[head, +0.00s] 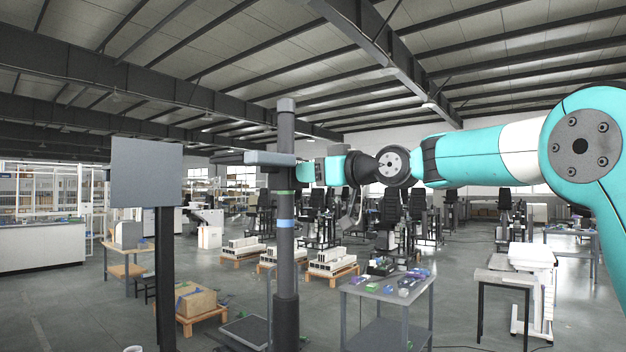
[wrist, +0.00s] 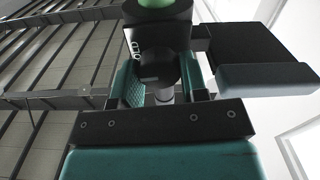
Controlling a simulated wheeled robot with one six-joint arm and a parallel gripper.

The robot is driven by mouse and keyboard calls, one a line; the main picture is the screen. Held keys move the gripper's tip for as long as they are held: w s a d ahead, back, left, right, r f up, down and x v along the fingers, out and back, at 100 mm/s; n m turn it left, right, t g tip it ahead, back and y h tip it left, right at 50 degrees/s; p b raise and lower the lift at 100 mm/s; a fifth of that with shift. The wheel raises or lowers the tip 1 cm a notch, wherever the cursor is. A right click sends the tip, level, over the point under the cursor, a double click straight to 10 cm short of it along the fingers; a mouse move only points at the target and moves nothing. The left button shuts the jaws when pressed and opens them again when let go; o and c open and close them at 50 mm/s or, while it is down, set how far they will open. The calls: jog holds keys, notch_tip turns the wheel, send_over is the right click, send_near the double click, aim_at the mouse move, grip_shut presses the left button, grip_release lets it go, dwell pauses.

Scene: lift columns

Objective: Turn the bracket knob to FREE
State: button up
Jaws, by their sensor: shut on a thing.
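A dark upright column (head: 286,270) stands left of centre in the head view, with a green ring and a blue ring.
A grey panel (head: 147,172) on a black post stands left of the column. A low metal table (head: 385,288) with small items stands right of it. In the wrist view a black block (wrist: 255,45) with a grey-blue edge is close on the right.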

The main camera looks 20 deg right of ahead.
jog(key=n+b, duration=0.6)
jog(key=n, duration=0.2)
jog(key=n+b, duration=0.6)
jog(key=n, duration=0.2)
jog(key=shift+s+a+f+n, duration=0.1)
jog(key=shift+a+f+n, duration=0.1)
jog(key=shift+n, duration=0.1)
dwell(0.4)
jog(key=o, duration=0.9)
jog(key=shift+d, duration=0.1)
